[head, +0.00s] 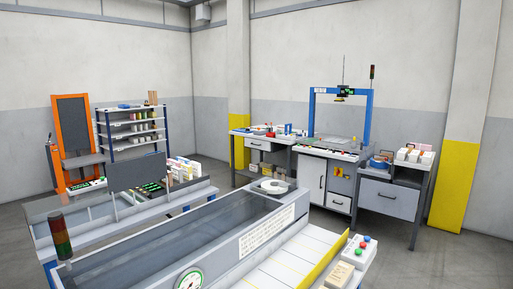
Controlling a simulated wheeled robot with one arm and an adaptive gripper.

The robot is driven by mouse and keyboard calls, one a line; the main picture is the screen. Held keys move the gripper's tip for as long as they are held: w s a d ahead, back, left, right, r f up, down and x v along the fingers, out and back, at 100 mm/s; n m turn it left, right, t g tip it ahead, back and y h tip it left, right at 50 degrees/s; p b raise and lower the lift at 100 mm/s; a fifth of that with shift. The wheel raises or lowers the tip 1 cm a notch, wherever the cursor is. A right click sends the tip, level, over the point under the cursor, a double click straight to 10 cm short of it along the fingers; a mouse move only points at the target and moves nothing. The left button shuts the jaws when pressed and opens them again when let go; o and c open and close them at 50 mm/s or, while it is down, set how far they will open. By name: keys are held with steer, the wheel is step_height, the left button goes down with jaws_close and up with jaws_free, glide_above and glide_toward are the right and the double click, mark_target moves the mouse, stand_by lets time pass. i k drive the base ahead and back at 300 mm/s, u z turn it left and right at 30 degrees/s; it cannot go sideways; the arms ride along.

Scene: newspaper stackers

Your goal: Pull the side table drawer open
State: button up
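A small grey side table (422,213) stands against the back wall at the far right. Its light grey drawer (389,198) has a dark handle on the front and looks shut. On the table top are a box of white items (414,155) and a blue item (379,162). Another grey table (293,158) left of the blue-framed bench also has a drawer (257,145) that looks shut. I cannot tell for certain which of the two is the side table of the task. My gripper is not in view.
A blue-framed bench (368,125) with a cabinet (311,180) stands between the tables. A long grey machine (140,262) with a signal lamp (60,237) fills the foreground. Shelves (132,130) and an orange-framed machine (57,130) stand at left. Floor at lower right is clear.

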mark_target(265, 145)
steer(key=z, duration=1.2)
steer(key=i, duration=5)
steer(key=u, duration=2.6)
steer(key=i, duration=2.2)
steer(key=z, duration=0.05)
